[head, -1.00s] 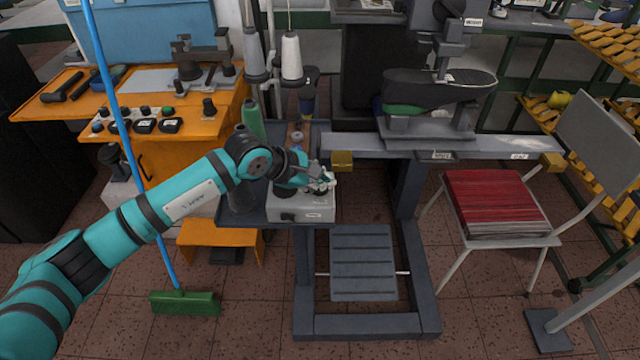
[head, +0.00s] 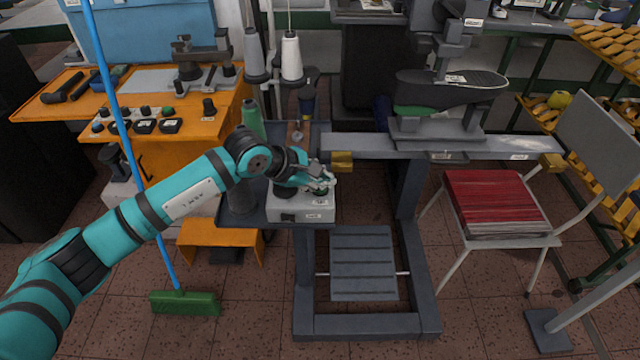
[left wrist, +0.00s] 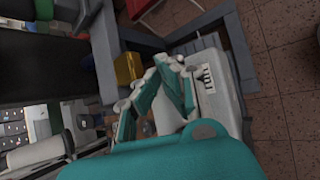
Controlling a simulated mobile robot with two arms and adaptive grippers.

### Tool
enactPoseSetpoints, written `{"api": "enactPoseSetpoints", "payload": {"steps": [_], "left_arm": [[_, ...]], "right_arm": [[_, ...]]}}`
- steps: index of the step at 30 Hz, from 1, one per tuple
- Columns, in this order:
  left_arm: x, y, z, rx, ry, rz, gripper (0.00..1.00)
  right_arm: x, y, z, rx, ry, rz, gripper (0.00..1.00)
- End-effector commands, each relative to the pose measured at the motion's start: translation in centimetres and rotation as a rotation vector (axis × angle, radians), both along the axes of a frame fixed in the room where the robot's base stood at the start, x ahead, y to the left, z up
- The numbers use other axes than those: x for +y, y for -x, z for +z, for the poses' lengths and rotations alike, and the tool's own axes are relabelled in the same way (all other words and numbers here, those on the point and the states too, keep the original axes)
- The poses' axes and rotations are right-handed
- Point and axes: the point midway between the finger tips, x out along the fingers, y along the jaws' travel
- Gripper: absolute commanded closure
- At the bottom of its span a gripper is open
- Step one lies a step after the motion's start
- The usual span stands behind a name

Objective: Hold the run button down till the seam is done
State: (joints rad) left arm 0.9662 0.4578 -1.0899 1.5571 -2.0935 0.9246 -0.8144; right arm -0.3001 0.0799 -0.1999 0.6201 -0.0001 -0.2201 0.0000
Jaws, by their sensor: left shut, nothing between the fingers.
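A pale grey control box (head: 300,213) with labels sits on the dark tray at the machine's left. It also shows in the left wrist view (left wrist: 207,98). My left gripper (head: 327,182) is shut and empty, its fingertips low over the right part of the box top. A bit of green shows under the fingertips; the fingers mostly hide the button there, and I cannot tell whether they touch it. The machine's carriage (head: 437,132) carries a dark shoe (head: 450,90) on a long grey rail (head: 365,147). The fingers also show in the left wrist view (left wrist: 165,75). My right gripper is out of view.
Thread cones (head: 291,58) stand behind the box. A yellow block (head: 342,161) marks the rail's left end, close to my gripper. A broom (head: 184,303) leans at the left. A chair with a red stack (head: 494,203) stands right.

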Motion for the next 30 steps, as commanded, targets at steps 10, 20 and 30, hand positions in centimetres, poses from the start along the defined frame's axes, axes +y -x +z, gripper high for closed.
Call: {"api": "enactPoseSetpoints", "payload": {"steps": [10, 20, 30], "left_arm": [[0.0, 0.0, 1.4, -0.001, 0.001, 0.0, 1.0], [0.0, -0.1, 2.0, -0.003, 0.001, 0.0, 1.0], [0.0, -0.1, 5.4, -0.004, 0.001, 0.0, 1.0]], "right_arm": [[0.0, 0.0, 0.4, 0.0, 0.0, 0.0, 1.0], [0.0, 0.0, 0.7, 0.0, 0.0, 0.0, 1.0], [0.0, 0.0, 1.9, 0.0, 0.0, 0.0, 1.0]]}}
